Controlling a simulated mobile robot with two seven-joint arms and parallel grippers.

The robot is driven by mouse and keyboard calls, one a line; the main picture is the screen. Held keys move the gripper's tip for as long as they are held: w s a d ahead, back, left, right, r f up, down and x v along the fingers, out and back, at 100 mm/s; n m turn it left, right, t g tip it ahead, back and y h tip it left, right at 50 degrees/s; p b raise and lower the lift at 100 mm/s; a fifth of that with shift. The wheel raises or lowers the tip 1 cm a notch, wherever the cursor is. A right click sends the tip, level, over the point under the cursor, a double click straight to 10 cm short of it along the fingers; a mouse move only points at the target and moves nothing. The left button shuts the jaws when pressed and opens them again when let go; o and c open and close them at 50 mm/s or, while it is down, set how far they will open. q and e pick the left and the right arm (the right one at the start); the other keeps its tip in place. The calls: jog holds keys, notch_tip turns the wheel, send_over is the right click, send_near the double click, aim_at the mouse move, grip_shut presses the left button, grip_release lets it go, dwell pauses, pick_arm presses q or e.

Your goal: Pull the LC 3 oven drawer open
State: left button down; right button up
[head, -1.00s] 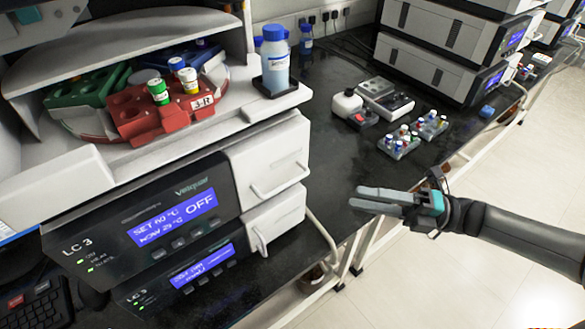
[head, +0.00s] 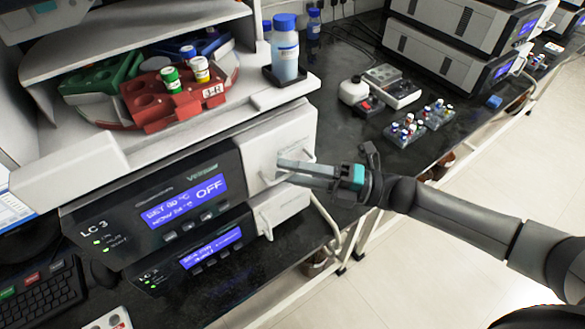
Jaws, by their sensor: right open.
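The LC 3 oven (head: 150,200) stands at the left, with a black front panel and a blue display that reads OFF. Its white drawer front (head: 290,132) is at the panel's right end, flush with the stack as far as I can see. The drawer's handle is largely hidden behind my right gripper. My right gripper (head: 282,172) is open, its fingers pointing left at the handle of the upper drawer. I cannot tell whether the fingers are around the handle or only in front of it. My left gripper is not in view.
A second LC 3 unit (head: 195,258) with its own white drawer (head: 283,208) sits below. A blue-capped bottle (head: 285,52) and a red vial rack (head: 170,103) stand above. Small vial trays (head: 404,132) lie on the black bench. A white rail (head: 325,218) runs near the lower drawer.

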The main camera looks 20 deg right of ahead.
grip_shut()
dwell(1.4)
